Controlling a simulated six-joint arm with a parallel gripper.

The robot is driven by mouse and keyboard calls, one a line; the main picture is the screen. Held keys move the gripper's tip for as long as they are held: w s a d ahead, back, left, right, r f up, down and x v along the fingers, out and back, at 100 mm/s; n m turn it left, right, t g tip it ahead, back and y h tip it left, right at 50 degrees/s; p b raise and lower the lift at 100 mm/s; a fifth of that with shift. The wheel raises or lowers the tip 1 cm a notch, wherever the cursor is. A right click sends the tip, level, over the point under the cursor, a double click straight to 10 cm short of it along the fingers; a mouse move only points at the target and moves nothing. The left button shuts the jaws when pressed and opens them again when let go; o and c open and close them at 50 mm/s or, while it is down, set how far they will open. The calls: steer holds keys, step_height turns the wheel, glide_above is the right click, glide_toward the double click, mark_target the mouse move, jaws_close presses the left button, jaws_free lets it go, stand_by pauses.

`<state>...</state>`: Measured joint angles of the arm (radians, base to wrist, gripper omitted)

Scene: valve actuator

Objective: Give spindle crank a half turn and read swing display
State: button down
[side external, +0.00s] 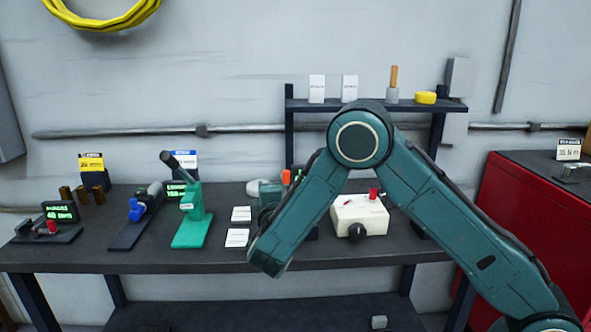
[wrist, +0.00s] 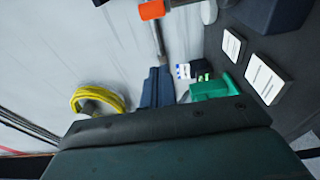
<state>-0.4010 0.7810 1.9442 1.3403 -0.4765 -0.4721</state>
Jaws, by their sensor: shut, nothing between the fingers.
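I cannot tell for sure which part is the spindle crank or the swing display. In the side external view, a small unit with a red knob (side external: 52,226) stands at the far left, with a lit green-text display (side external: 61,211) behind it. A green stand with a black-gripped lever (side external: 190,215) stands further right; it also shows in the wrist view (wrist: 212,90). My folded arm is over the bench's middle. My gripper's fingers show in neither view.
A blue-knobbed device (side external: 140,207), white cards (side external: 238,238) and a cream box with a black knob (side external: 362,213) are on the dark bench (side external: 110,256). A shelf (side external: 300,104) rises behind. A red cabinet (side external: 515,215) at right carries another small unit and display (side external: 568,149).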

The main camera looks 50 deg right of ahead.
mark_target(288, 177)
steer(key=w+d, duration=0.2)
steer(key=d, duration=0.4)
stand_by(0.4)
steer(key=shift+s+d+n+t+y, duration=0.6)
steer(key=shift+n+t+y, duration=0.15)
steer(key=shift+y, duration=0.25)
stand_by(0.5)
steer(key=shift+s+d, duration=0.55)
steer(key=shift+d, duration=0.15)
steer(key=d, duration=0.8)
steer(key=shift+s, duration=0.3)
